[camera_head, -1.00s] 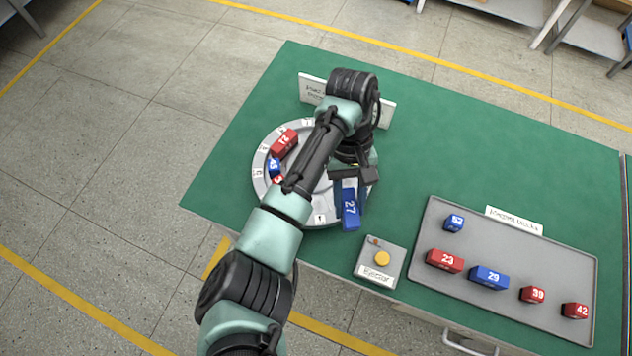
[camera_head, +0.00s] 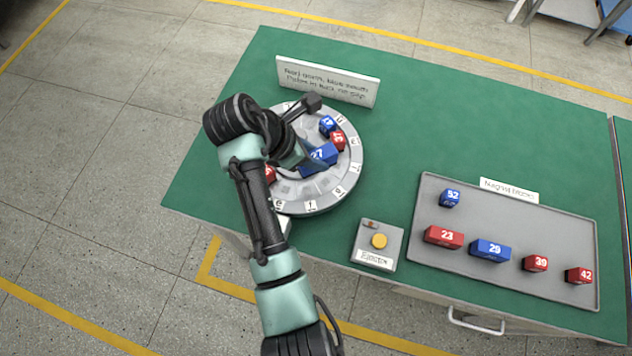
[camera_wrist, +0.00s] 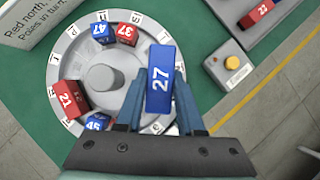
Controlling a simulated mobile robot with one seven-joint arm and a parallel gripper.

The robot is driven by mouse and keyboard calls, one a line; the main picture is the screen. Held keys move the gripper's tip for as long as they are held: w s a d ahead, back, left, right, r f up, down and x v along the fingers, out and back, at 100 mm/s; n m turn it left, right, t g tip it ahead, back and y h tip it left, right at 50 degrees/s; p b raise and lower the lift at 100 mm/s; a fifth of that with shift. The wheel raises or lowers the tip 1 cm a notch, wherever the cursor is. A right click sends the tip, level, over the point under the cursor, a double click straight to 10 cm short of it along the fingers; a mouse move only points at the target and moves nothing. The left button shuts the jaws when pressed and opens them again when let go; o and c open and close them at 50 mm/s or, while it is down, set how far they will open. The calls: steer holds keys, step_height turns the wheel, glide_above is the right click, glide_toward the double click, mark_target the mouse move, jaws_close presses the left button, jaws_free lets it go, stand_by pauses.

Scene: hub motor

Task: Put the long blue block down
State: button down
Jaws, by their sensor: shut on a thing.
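The long blue block (camera_head: 320,158), marked 27, is held over the right part of the grey round hub (camera_head: 346,178). In the wrist view the blue block (camera_wrist: 160,82) stands lengthwise between the fingers of my gripper (camera_wrist: 159,92), which is shut on it. It covers part of the hub's rim (camera_wrist: 180,38); whether it touches the hub is unclear. In the head view my arm hides much of the gripper and the hub's left side.
On the hub are a blue block 47 (camera_wrist: 101,33), red 37 (camera_wrist: 126,33), red 21 (camera_wrist: 70,98), blue 45 (camera_wrist: 97,121) and a central post (camera_wrist: 103,77). A sign (camera_head: 328,80) stands behind. A yellow-button box (camera_head: 378,243) and a block tray (camera_head: 540,220) are right.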

step_height(320, 180, down, 9)
steer(key=shift+f, duration=0.2)
stand_by(0.4)
steer(key=c, duration=0.5)
jaws_free()
steer(key=shift+f, duration=0.2)
